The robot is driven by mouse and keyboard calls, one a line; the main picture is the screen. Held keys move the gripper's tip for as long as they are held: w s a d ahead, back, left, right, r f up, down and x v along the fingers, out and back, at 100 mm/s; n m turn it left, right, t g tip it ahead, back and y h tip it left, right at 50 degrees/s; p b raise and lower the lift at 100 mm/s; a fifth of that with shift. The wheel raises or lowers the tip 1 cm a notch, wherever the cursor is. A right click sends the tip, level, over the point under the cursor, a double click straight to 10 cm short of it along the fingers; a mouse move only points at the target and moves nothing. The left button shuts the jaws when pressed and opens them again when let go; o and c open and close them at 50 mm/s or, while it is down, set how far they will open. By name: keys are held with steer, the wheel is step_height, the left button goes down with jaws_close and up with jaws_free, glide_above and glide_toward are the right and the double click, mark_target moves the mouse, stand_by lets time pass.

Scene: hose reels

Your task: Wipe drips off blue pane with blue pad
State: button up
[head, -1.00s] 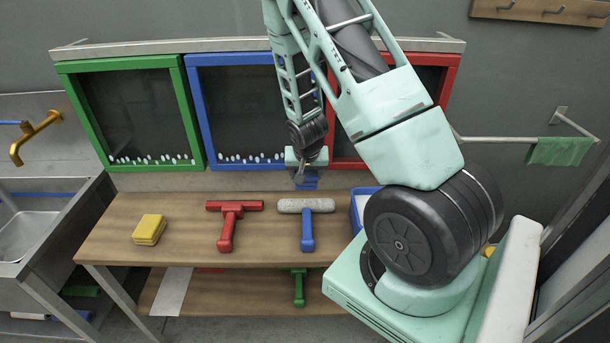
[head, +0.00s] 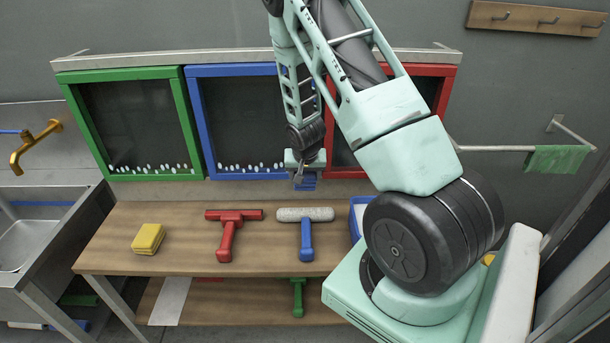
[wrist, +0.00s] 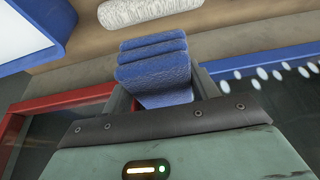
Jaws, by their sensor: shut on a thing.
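My gripper (head: 299,182) is shut on the blue pad (wrist: 158,72), a ribbed blue block that fills the space between the fingers in the wrist view. In the head view the pad (head: 308,184) hangs below my gripper, in front of the lower right corner of the blue pane (head: 240,120). White drips (head: 250,166) run in a row along the bottom of the blue-framed dark pane, and several show in the wrist view (wrist: 275,73). I cannot tell whether the pad touches anything. My arm hides the pane's upper right side.
A green pane (head: 140,125) is to the left and a red pane (head: 430,85) is partly behind my arm. The bench below holds a yellow sponge (head: 148,238), red squeegee (head: 230,230), blue-handled roller (head: 306,228) and a blue tray (head: 360,208).

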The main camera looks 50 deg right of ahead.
steer(key=shift+w+d, duration=0.55)
steer(key=shift+d, duration=0.1)
stand_by(0.6)
steer(key=shift+w, duration=0.15)
steer(key=w+a+b, duration=0.1)
steer(key=w+a, duration=0.5)
steer(key=w, duration=0.1)
steer(key=w+a+b, duration=0.1)
steer(key=w+a, duration=0.5)
steer(key=w, duration=0.1)
steer(key=w+a+b, duration=0.1)
steer(key=w+a, duration=0.4)
steer(key=w, duration=0.2)
steer(key=shift+a+r, duration=0.1)
steer(key=shift+a, duration=0.3)
stand_by(2.4)
steer(key=shift+s+a, duration=0.1)
steer(key=shift+s, duration=0.05)
steer(key=s+a, duration=0.4)
steer(key=a, duration=0.1)
steer(key=shift+s+a+p, duration=0.15)
steer(key=shift+s+p, duration=0.15)
stand_by(0.7)
